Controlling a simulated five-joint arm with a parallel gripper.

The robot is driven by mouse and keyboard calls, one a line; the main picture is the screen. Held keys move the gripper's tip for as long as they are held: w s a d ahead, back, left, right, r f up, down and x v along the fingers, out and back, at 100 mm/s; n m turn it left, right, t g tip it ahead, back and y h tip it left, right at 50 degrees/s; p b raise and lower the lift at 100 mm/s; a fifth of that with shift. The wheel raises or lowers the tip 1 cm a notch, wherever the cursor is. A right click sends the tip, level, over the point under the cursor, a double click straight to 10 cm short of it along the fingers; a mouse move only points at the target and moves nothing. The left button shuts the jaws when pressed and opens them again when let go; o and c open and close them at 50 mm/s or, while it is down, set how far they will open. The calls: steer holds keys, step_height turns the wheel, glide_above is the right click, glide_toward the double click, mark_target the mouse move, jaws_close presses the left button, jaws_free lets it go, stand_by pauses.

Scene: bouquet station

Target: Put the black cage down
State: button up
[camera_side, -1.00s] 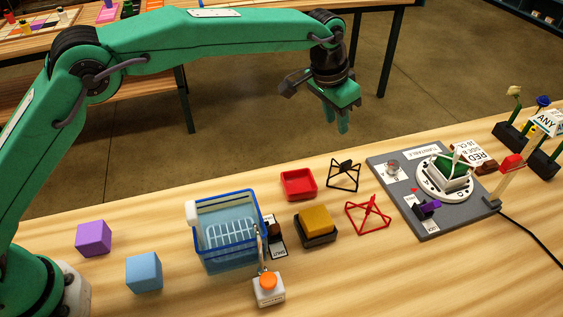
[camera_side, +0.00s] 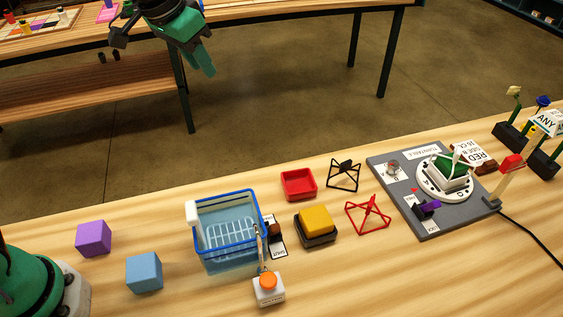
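The black cage (camera_side: 343,175), a small open wire frame with a dark knob on top, stands upright on the wooden table behind the red cage. My gripper (camera_side: 207,68) is high at the upper left of the picture, well away from the black cage and beyond the table's far edge. Its green fingers point down and to the right. Nothing shows between them, but from this angle I cannot tell whether they are apart or together.
Near the black cage are a red tray (camera_side: 299,184), a red cage (camera_side: 368,215) and a yellow block on a dark base (camera_side: 316,222). A blue basket (camera_side: 228,230) stands left of them, a grey turntable board (camera_side: 440,205) right. Purple (camera_side: 93,238) and blue (camera_side: 144,272) cubes lie left.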

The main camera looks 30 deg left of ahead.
steer(key=s+a+f+n, duration=0.1)
steer(key=s+a+f, duration=0.1)
steer(key=s+a, duration=0.2)
steer(key=s+a+f+n+t, duration=0.1)
steer(key=s+a, duration=0.3)
steer(key=s, duration=0.5)
steer(key=s+a+f+n+y, duration=0.1)
steer(key=s+a+f, duration=0.2)
steer(key=s, duration=0.4)
steer(key=shift+s+a, duration=0.35)
steer(key=shift+a, duration=0.15)
steer(key=o, duration=0.6)
